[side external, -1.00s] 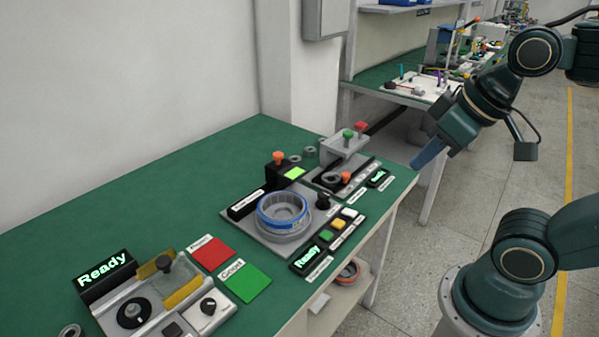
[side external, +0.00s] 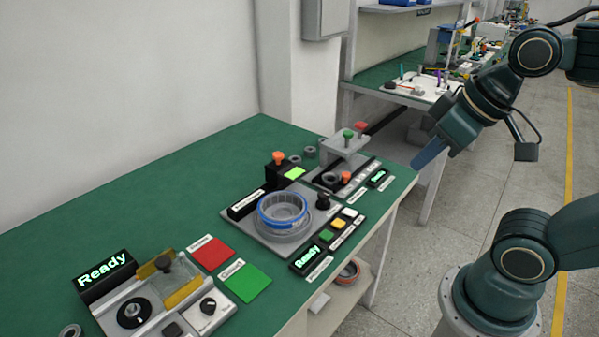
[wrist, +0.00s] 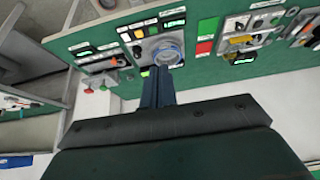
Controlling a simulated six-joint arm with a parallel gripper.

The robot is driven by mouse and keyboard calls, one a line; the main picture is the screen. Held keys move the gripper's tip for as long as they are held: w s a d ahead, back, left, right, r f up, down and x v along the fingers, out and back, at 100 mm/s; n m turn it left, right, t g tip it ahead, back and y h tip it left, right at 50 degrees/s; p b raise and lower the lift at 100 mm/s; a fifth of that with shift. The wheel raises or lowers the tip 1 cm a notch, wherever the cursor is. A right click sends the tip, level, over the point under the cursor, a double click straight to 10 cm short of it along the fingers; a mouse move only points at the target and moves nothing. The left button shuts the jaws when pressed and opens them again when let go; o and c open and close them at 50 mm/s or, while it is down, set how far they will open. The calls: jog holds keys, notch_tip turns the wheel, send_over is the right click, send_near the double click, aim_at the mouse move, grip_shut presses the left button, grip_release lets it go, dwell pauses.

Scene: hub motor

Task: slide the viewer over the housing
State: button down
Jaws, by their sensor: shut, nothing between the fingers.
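A round grey ring-shaped part with a blue band (side external: 283,212), apparently the housing, sits on a grey plate at the middle station. It also shows in the wrist view (wrist: 168,52), just beyond my fingertips in the picture. An amber see-through piece with a dark knob (side external: 183,292), perhaps the viewer, is on the grey station at the lower left; I cannot be sure which part is the viewer. My gripper (side external: 414,167) hangs in the air right of the bench's right end, apart from everything. Its blue fingers (wrist: 157,73) are together and empty.
The green bench (side external: 130,205) also holds red (side external: 212,254) and green (side external: 245,282) pads, a row of buttons, and a grey bracket with red and green knobs (side external: 345,145). A "Ready" display (side external: 104,273) glows at the left. Open floor lies between bench and arm base.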

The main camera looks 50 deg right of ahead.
jog(key=c, duration=1.3)
grip_release()
jog(key=shift+w+r, duration=0.15)
jog(key=shift+w, duration=0.05)
jog(key=shift+o, duration=0.9)
jog(key=shift+w+r, duration=0.1)
jog(key=shift+w, duration=0.2)
jog(key=m+g+h, duration=0.1)
jog(key=m+h, duration=0.1)
jog(key=m, duration=0.3)
send_over(278, 154)
jog(key=s+a, duration=0.2)
jog(key=s, duration=0.3)
notch_tip(278, 154, down, 8)
jog(key=shift+r, duration=0.2)
jog(key=shift+f+n+g, duration=0.15)
jog(key=shift+n+g, duration=0.15)
jog(key=x, duration=1.3)
jog(key=shift+w+a+f, duration=0.1)
jog(key=shift+f, duration=0.1)
